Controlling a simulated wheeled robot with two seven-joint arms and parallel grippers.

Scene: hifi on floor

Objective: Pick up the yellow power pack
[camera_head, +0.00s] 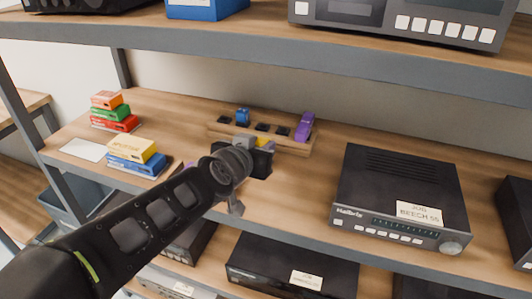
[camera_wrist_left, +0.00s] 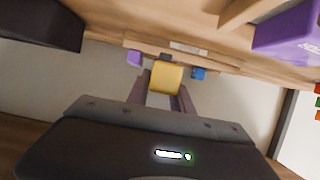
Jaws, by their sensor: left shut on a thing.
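The yellow power pack (camera_wrist_left: 167,77) is between the fingers of my left gripper (camera_wrist_left: 163,92) in the left wrist view, and the gripper is shut on it. In the head view only a bit of the yellow pack (camera_head: 264,142) shows past my left gripper (camera_head: 254,143), at the front of the wooden slotted rack (camera_head: 218,133). I cannot tell whether the pack touches the rack. My right gripper is not in view.
A blue pack (camera_head: 243,117) and a purple pack (camera_head: 305,125) stand in the rack. Coloured boxes (camera_head: 132,149) and a white card (camera_head: 83,149) lie left. A black hi-fi unit (camera_head: 400,198) stands right. The upper shelf edge (camera_head: 270,48) overhangs.

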